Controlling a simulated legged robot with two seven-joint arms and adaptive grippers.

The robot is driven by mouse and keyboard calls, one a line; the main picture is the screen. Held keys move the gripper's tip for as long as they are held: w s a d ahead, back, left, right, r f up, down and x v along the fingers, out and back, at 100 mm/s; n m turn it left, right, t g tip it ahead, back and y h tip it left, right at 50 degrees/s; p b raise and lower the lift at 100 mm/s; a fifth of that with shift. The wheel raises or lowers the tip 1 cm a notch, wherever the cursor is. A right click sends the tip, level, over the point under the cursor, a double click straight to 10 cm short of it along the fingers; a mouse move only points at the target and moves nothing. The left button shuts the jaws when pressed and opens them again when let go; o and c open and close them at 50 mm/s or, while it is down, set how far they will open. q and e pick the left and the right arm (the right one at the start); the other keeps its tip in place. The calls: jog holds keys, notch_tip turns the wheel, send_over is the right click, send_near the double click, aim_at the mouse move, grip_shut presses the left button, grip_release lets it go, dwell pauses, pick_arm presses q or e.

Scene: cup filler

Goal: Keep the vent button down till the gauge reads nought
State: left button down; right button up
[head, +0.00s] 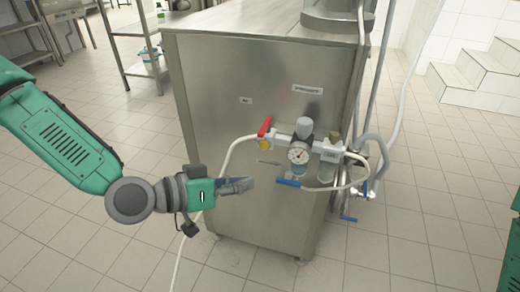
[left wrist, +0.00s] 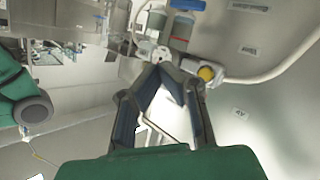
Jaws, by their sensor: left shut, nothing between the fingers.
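The gauge (head: 298,155) is a small white dial on the front of the steel cabinet; its reading is too small to tell. A yellow round part (head: 264,144), which looks like the vent button, sits left of it under a red lever (head: 265,127). The yellow part also shows in the left wrist view (left wrist: 206,73), just right of the fingertips. My left gripper (head: 250,183) is shut and empty, below and left of the gauge, and appears apart from the yellow part. My right gripper is out of view.
A blue lever (head: 289,183) and a filter bowl (head: 327,171) are on the same air line. A pale hose (head: 228,158) loops left past my left gripper. The steel cabinet (head: 205,95) stands on a tiled floor, with a shelf rack (head: 140,50) behind.

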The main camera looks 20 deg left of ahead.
aim_at(264, 146)
pick_arm(q)
jog(key=shift+w, duration=0.1)
jog(key=w+b, duration=0.2)
jog(key=w, duration=0.6)
jog(key=shift+w+d, duration=0.15)
jog(key=shift+w, duration=0.2)
dwell(1.2)
jog(key=shift+w, duration=0.35)
jog(key=shift+w+r, duration=0.1)
jog(key=shift+w, duration=0.45)
dwell(1.9)
jog(key=shift+s, duration=0.1)
dwell(2.2)
jog(key=shift+s, duration=0.85)
